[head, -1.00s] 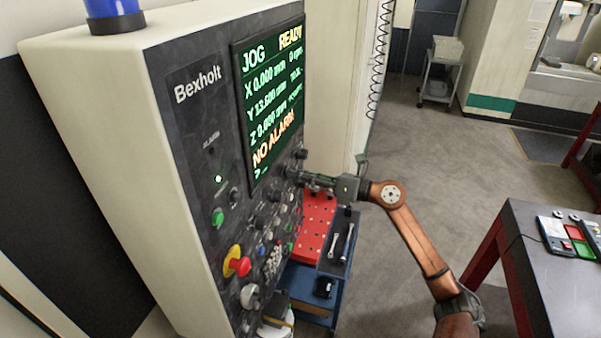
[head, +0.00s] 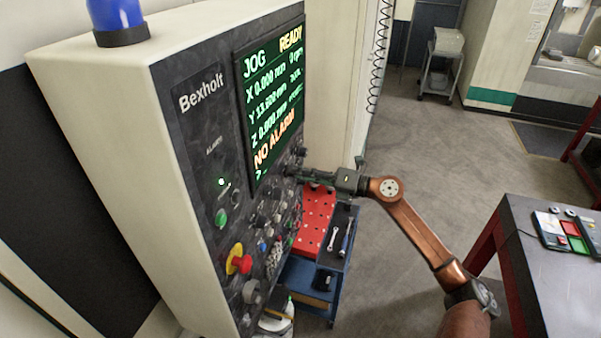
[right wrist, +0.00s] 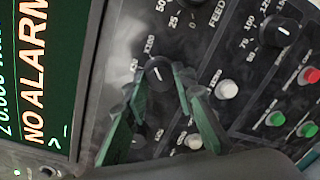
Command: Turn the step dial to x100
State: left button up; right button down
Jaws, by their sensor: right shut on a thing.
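The step dial (right wrist: 158,73) is a small dark round knob on the dark control panel, with white marks around it in the right wrist view. A mark that looks like x100 is above it. My right gripper (right wrist: 160,80) has its green fingers on either side of the dial and is shut on it. In the head view my right gripper (head: 292,172) reaches the panel from the right, just below the screen, and hides the dial. I cannot clearly read where the dial points. My left gripper is not in view.
The screen (head: 272,100) shows JOG, READY and NO ALARM. Feed knob (right wrist: 194,20), another dial (right wrist: 283,28), and white, red and green buttons surround the dial. A red emergency stop (head: 238,262) is lower on the panel. A blue tool cart (head: 308,300) stands below the arm.

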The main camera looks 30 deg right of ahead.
jog(key=shift+d+r, duration=0.1)
jog(key=c, duration=1.6)
grip_release()
jog(key=v, duration=1.2)
